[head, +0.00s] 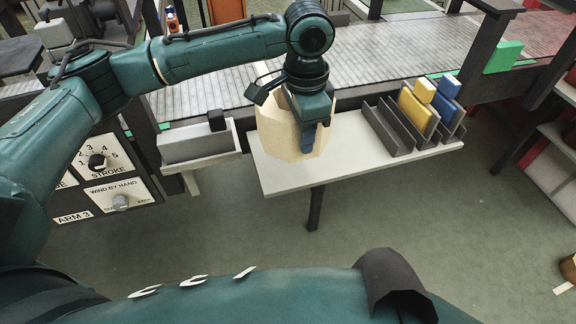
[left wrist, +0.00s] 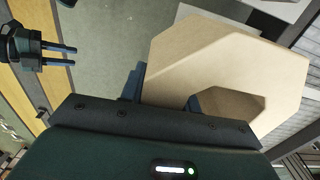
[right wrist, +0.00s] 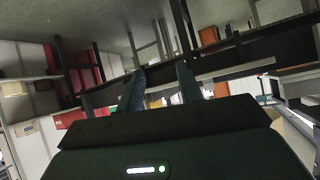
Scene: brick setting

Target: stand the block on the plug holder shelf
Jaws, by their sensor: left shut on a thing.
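The block is a pale beige, many-sided piece (head: 275,125), over the left part of the white plug holder shelf (head: 325,172) in the head view. My left gripper (head: 309,138) comes down on it from above and is shut on it. The left wrist view shows the block (left wrist: 205,50) large at the fingers, with a notch in its edge. I cannot tell whether its underside touches the shelf. My right gripper (right wrist: 160,85) has its fingers apart with nothing between them, away from the shelf.
A grey slotted plug holder (head: 390,130) with yellow (head: 414,110) and blue (head: 448,104) plates stands on the shelf's right. A conveyor (head: 400,50) runs behind. The shelf's middle is bare.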

